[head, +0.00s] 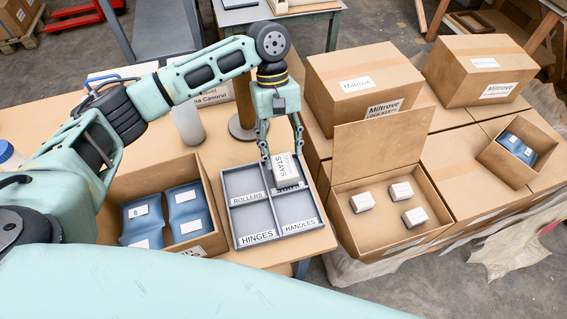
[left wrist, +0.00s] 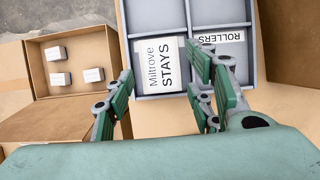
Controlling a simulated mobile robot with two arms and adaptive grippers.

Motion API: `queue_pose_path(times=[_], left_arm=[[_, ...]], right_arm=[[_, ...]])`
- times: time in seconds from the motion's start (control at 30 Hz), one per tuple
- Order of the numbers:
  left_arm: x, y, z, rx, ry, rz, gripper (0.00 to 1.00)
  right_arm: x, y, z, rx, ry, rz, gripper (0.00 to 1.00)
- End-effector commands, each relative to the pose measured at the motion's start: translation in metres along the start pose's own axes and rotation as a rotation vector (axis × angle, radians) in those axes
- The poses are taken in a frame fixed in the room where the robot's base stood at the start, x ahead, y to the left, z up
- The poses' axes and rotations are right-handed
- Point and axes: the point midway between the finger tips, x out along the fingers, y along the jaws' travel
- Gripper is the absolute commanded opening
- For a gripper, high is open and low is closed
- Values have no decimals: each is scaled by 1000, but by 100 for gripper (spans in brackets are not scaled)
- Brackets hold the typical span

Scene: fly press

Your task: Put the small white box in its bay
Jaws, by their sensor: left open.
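The small white box (head: 286,166), marked STAYS, sits in the far right bay of the grey divided tray (head: 233,243). In the left wrist view the white box (left wrist: 158,66) lies within the bay's walls, with its label facing up. My left gripper (head: 282,153) points down over this bay. In the left wrist view its fingers (left wrist: 163,72) are open, one on each side of the box. I cannot tell whether a finger touches it. The other bays read ROLLERS, HINGES and HANDLES and look empty. My right gripper is not in view.
An open carton (head: 343,227) with three small white boxes (head: 415,217) stands right of the tray. A carton of blue packs (head: 183,203) stands left of it. A bottle (head: 189,124) and a brown post stand behind. Closed cartons (head: 368,83) are stacked at the back right.

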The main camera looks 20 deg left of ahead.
Motion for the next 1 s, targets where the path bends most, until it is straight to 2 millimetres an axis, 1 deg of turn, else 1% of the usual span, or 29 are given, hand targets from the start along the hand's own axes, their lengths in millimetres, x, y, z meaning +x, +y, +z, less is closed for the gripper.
queue_pose_path(times=[0.03, 0.1, 0.2, 0.33, 0.5, 1.0], left_arm=[[-10, 1, -2, 0, 3, 2, 50], [-25, 1, -1, -1, 2, 2, 50], [-42, 1, -1, 0, 1, 2, 50], [-57, 1, -1, -1, 0, 0, 50], [-64, 0, 0, 0, -1, 0, 50], [-63, 0, 0, 0, -1, -1, 50]], right_arm=[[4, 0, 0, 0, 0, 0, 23], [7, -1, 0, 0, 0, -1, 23], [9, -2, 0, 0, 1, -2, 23], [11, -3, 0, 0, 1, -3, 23], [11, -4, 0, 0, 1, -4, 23], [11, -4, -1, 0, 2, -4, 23]])
